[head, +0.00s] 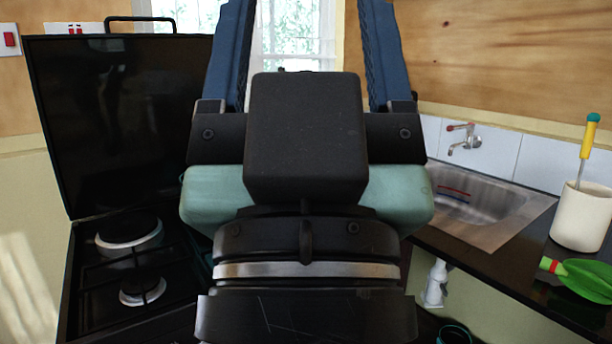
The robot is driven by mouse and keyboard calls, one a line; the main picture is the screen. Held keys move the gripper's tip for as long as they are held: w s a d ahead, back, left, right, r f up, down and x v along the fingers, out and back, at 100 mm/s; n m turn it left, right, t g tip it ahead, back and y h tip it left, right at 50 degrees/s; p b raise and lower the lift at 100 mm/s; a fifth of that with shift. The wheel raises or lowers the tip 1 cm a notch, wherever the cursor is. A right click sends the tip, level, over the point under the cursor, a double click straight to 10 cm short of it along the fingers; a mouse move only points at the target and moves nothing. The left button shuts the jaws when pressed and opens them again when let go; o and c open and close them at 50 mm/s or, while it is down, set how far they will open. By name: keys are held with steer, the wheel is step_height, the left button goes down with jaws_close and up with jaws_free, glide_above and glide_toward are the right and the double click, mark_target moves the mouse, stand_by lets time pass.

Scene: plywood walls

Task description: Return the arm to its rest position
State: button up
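My gripper (306,45) is large and close in the middle of the head view, pointing up and away. Its two blue fingers stand wide apart, and only the window and wall show between them. The fingertips are cut off by the top edge of the picture. The dark camera block and the pale green and black wrist of my arm fill the centre and hide what lies behind them. The gripper holds nothing that I can see.
A black gas stove (130,270) with its lid (115,130) raised stands on the left. On the right, a dark counter (480,262) bears a steel sink (475,205), a white pot (582,215) and a green utensil (585,278). A tap (464,140) is on the wall.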

step_height(320, 180, up, 21)
steer(key=p, duration=1.8)
steer(key=shift+f, duration=0.15)
